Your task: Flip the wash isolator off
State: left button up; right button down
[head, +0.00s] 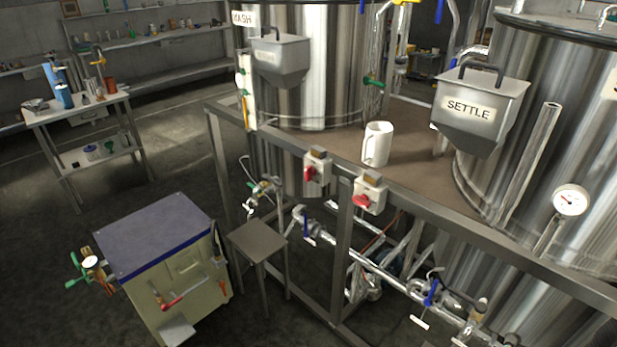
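Two small grey switch boxes with red handles are fixed to the front rail of the tank frame. The left isolator box (318,168) is nearer the tank with the WASH sign (244,19); its red handle (309,174) looks about upright. The right isolator box (371,190) is nearer the SETTLE tank; its red handle (361,201) looks closer to level. Each has a small brown plate on top, too small to read, so I cannot tell by label which is the wash isolator. Neither of my grippers is in view.
A white jug (377,144) stands on the brown deck behind the boxes. Grey hoppers (281,60) hang on both tanks. A blue-topped cabinet (155,235) and a small stool (257,240) stand in front at left. Pipes and valves run below the rail. Floor is open at far left.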

aim_at(310, 172)
jog(key=i+j+u, duration=0.2)
jog(key=i, duration=1.15)
jog(key=l, duration=0.1)
